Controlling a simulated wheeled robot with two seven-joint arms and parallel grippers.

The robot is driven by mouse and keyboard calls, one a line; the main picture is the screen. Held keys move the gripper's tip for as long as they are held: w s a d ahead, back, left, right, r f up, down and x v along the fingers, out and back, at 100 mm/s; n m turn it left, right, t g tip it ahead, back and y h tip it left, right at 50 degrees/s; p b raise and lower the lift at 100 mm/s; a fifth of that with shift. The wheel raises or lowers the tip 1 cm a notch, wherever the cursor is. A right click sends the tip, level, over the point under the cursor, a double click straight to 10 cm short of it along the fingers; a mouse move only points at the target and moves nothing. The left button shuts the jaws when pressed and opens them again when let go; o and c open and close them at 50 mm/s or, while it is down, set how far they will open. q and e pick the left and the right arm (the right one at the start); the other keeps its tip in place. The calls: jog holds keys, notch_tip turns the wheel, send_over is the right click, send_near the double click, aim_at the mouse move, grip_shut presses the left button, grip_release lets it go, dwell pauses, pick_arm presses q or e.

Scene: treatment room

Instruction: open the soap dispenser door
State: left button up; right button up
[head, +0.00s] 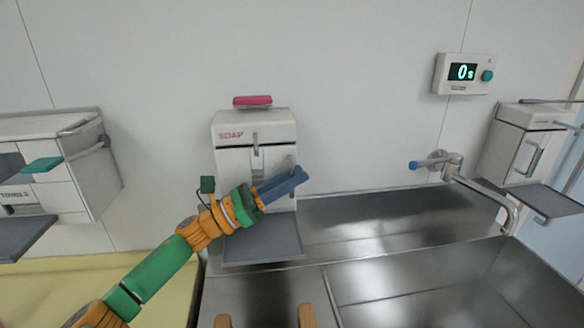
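The soap dispenser (230,160) is a white wall unit marked SOAP, with a pink bar (252,101) on its top and a grey tray (262,245) below. Its front door looks closed. A grey vertical lever (257,150) shows at its upper middle, and a grey handle-like part shows at the door's right side. My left gripper (284,184) is in front of the lower door, its blue fingers pointing right and slightly up, hiding part of the door. The fingers lie close together; whether they touch or hold the handle-like part, I cannot tell.
A steel sink (400,290) with a blue-tipped tap (450,166) is at right. A towel dispenser (90,175) hangs at left above a yellow surface (40,285). A timer (464,74) and another wall dispenser (515,150) are at right. The wall above the soap dispenser is clear.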

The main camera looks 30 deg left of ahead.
pick_arm(q)
grip_shut()
dwell(1.5)
